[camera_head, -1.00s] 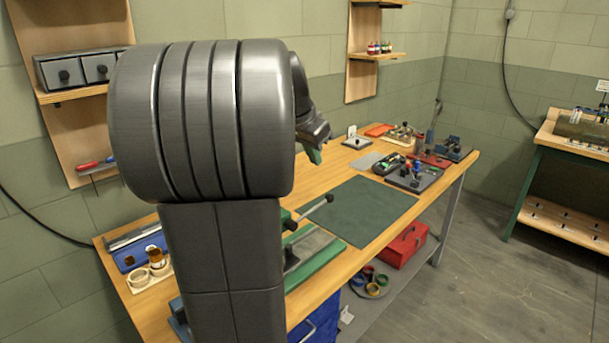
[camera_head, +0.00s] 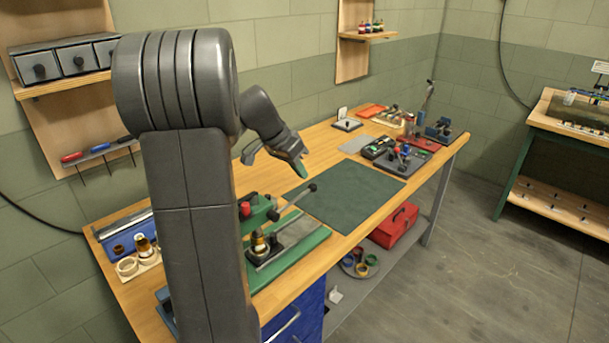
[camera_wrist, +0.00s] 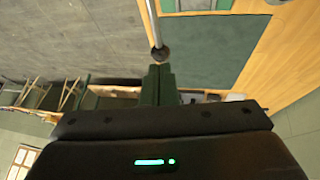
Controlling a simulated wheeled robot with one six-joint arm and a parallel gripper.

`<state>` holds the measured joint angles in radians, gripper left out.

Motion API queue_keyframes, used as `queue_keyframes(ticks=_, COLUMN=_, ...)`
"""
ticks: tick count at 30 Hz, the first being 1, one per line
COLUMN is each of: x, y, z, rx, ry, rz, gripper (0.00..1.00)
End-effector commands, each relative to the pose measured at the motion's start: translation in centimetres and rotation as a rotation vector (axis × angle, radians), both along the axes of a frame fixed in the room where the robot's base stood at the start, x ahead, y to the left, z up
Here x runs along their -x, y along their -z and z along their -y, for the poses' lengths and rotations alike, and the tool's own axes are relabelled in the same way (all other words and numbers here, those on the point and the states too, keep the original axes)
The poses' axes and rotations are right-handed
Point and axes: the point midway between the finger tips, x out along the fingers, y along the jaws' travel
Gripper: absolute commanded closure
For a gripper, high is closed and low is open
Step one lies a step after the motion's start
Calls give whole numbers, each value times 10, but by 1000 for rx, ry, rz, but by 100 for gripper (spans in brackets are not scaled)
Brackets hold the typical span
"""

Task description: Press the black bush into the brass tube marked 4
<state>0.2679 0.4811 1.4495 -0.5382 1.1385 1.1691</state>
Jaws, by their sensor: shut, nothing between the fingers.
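My gripper (camera_head: 302,172) is shut and empty, with its green fingertips together. It hangs over the bench near the black knob (camera_head: 313,187) of the press lever. In the wrist view the knob (camera_wrist: 160,53) lies just past my fingertips (camera_wrist: 158,72); I cannot tell if they touch. The lever's rod slopes up from the green press (camera_head: 292,258). A brass-coloured piece (camera_head: 259,243) with a dark lower part stands upright on the press, partly beside my arm. I cannot make out a black bush or a number 4.
A pale holder (camera_head: 148,260) with ring-shaped seats and a brass piece (camera_head: 145,244) sits at the bench's left end, beside a blue tray (camera_head: 120,248). A dark green mat (camera_head: 350,195) lies clear. Tools and fixtures (camera_head: 402,158) crowd the far end.

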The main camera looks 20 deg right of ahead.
Motion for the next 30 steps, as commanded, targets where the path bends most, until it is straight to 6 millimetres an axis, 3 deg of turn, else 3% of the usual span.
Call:
queue_keyframes(ticks=9, x=0, y=27, z=15, rx=-1, ry=-1, rz=-1, gripper=100)
queue_keyframes(ticks=21, x=0, y=30, z=16, rx=0, ry=-1, rz=0, gripper=100)
queue_keyframes(ticks=30, x=0, y=44, z=21, rx=0, ry=0, rz=1, gripper=100)
